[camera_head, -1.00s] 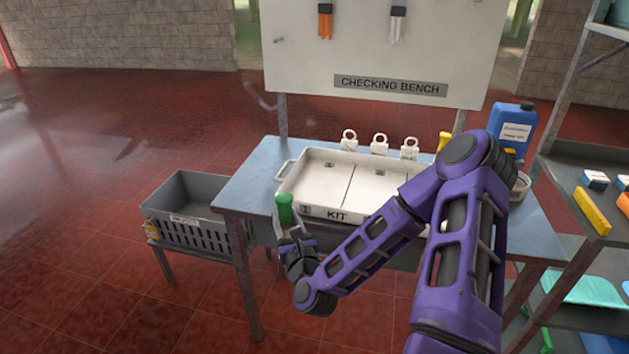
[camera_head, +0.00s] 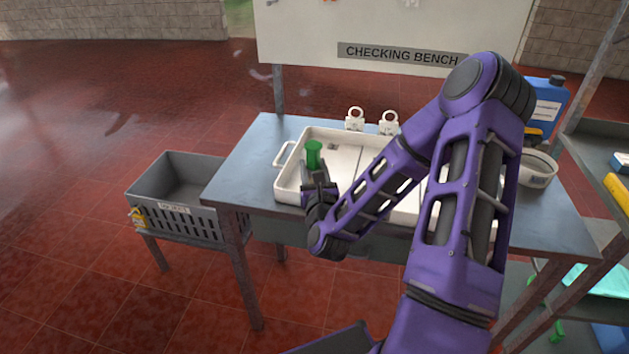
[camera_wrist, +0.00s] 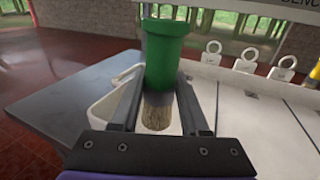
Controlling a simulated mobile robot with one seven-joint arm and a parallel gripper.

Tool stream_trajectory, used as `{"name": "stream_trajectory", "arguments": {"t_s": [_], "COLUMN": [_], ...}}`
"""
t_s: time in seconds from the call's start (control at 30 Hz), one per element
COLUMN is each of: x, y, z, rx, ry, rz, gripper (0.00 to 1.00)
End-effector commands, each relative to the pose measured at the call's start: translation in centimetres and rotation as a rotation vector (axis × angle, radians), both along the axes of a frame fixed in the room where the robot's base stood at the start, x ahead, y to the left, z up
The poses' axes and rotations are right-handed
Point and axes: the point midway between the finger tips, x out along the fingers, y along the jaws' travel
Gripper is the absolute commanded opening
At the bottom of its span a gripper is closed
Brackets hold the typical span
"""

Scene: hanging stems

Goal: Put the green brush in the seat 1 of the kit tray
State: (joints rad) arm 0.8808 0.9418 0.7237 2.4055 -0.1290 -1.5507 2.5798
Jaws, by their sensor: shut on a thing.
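The green brush (camera_head: 314,155) is held in my gripper (camera_head: 319,187), which is shut on it. In the wrist view the green handle (camera_wrist: 163,55) stands upright between the two fingers, with pale bristles (camera_wrist: 157,112) below. The white kit tray (camera_head: 284,183) lies on the bench. In the head view the brush appears over the tray's left compartment, near its left front corner. I cannot tell how high above the tray floor it is. My arm hides the tray's front and right part, and no seat number is readable.
White tags (camera_head: 355,118) stand along the tray's back edge. A blue jug (camera_head: 543,105) and a white bowl (camera_head: 538,168) are at the bench's right. A grey crate (camera_head: 180,190) stands left of the bench (camera_head: 245,165). The bench's left end is clear.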

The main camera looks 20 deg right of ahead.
Motion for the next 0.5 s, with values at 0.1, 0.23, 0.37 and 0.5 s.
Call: {"name": "stream_trajectory", "arguments": {"t_s": [0.1,0.23,0.37,0.5], "x": [0.0,0.0,0.0,0.0], "y": [0.1,0.1,0.1,0.0], "z": [-0.8,-2.5,-4.1,-4.1], "rx": [0.0,0.0,-0.001,-0.001], "ry": [0.0,0.001,0.0,-0.002], "rz": [0.001,0.001,0.001,0.0], "gripper": [0.0,0.0,0.0,0.0]}}
